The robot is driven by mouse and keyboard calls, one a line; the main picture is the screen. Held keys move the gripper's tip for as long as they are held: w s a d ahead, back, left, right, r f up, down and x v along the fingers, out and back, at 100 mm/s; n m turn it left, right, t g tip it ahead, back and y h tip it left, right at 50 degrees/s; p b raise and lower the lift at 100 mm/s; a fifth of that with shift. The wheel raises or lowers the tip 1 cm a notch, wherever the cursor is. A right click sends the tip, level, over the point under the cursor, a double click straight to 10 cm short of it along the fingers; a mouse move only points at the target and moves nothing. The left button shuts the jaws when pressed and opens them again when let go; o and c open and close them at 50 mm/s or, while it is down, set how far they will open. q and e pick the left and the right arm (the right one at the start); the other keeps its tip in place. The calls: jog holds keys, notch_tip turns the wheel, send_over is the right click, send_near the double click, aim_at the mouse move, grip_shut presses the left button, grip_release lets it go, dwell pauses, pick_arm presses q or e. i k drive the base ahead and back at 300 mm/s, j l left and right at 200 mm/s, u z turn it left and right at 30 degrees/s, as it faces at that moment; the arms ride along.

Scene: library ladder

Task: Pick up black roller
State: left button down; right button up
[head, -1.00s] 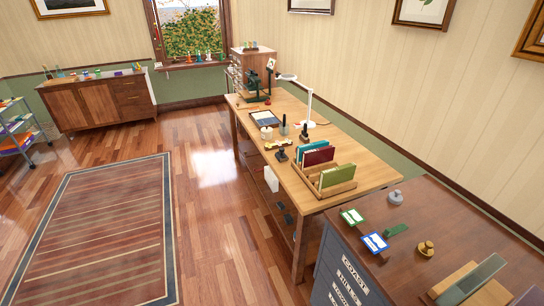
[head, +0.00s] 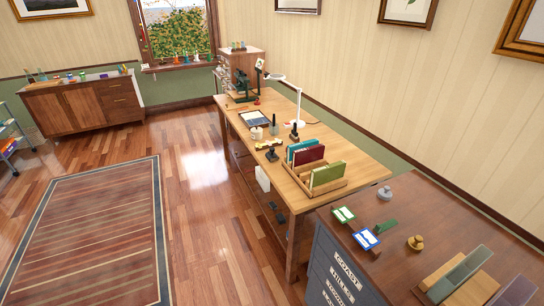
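I cannot clearly make out a black roller at this distance. A small black tool (head: 272,154) stands at the near left edge of the wooden table (head: 355,184). Another small black upright tool (head: 294,132) stands near the lamp base, and I cannot tell whether either one is a roller. Dark items (head: 278,212) on the shelf under the table are too small to identify. Neither of my grippers is in view.
A rack of coloured folders (head: 318,190) and a white lamp (head: 298,100) stand on the table. A drawer cabinet (head: 452,222) with stamps stands at the near right. Wood floor and a striped rug (head: 90,230) lie open to the left.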

aim_at(271, 155)
jog(key=i+j+u, duration=0.2)
jog(key=i, duration=0.4)
jog(key=i+u, duration=0.2)
jog(key=i, duration=0.4)
